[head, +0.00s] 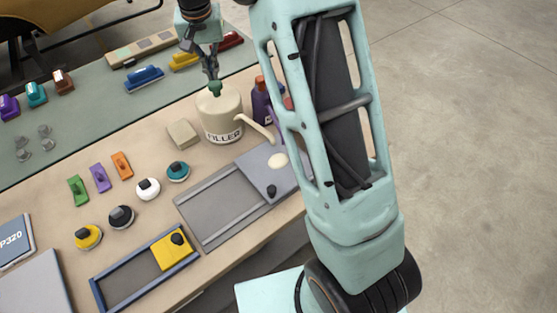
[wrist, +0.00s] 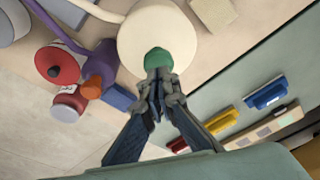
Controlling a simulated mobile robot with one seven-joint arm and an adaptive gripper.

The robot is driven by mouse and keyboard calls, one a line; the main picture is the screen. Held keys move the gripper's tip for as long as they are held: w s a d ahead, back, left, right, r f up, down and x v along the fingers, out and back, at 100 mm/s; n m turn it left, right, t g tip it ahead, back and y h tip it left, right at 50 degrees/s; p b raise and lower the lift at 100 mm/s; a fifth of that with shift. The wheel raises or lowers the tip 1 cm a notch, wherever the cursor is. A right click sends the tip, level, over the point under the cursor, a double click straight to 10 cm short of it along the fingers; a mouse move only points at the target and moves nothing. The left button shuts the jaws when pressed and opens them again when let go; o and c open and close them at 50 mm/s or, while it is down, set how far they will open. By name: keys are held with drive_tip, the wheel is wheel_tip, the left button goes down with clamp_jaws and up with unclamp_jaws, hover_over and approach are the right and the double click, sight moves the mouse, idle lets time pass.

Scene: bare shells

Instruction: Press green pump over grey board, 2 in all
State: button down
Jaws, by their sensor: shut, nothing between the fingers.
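The cream filler tub (head: 221,117) stands on the bench, labelled FILLER, with a green pump head (head: 215,88) on top and a cream spout reaching right. The spout ends above the grey board (head: 262,165), where a cream blob (head: 278,160) lies. My gripper (head: 211,76) is shut and empty, right above the green pump head, fingertips at or very near it. In the wrist view the green pump head (wrist: 158,58) shows just past my gripper's fingertips (wrist: 158,76). I cannot tell whether they touch.
A purple bottle (head: 261,100) stands right of the tub, and a beige block (head: 183,134) left of it. A grey frame (head: 222,204) with a dark knob lies in front. Several sanding blocks and round pads spread left. A yellow block (head: 172,249) sits on a blue-edged tray.

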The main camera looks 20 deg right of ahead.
wheel_tip(320, 180, up, 6)
drive_tip(key=p, duration=0.4)
drive_tip(key=shift+w, duration=0.1)
idle(0.5)
